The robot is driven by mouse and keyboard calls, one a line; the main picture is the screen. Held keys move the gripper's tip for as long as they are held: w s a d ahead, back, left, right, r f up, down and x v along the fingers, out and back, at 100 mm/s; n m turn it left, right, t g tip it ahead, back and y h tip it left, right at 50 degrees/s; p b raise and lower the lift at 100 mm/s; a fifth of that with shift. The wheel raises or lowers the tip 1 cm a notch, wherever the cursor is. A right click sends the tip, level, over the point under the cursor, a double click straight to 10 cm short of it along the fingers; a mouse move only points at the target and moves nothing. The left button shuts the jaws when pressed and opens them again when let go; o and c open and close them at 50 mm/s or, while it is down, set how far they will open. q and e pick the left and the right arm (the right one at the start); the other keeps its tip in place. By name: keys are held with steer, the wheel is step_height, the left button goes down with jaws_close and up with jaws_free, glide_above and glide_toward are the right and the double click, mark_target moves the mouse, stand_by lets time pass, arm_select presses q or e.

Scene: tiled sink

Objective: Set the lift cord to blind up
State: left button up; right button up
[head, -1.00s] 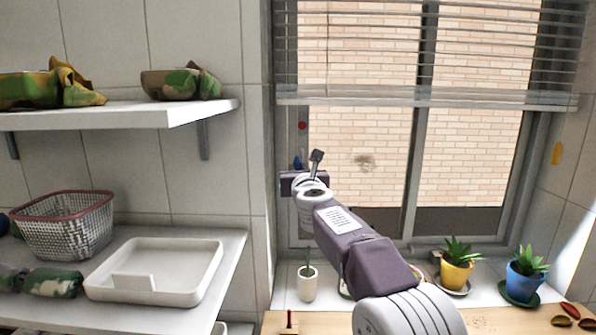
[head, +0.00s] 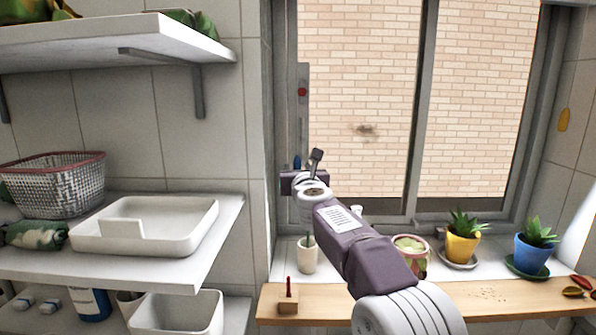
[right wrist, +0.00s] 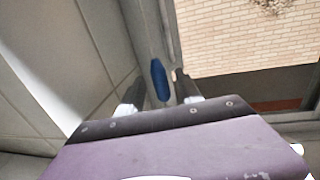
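A narrow grey strip (head: 303,120) with a red dot (head: 302,92) runs up the left side of the window frame. A small blue handle (head: 297,162), perhaps the cord's end, is low by this strip; the cord itself is too thin to make out. My right gripper (head: 305,160) is beside it. In the right wrist view the blue handle (right wrist: 160,80) lies between the two spread dark fingers of the right gripper (right wrist: 160,88), with gaps on both sides. No blind shows over the visible window panes (head: 370,90). My left gripper is out of view.
Shelves with a basket (head: 55,186) and a white tray (head: 145,226) are at the left.

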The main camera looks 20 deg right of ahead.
steer(key=s+a+b, duration=0.1)
steer(key=s+b, duration=0.2)
steer(key=s, duration=0.6)
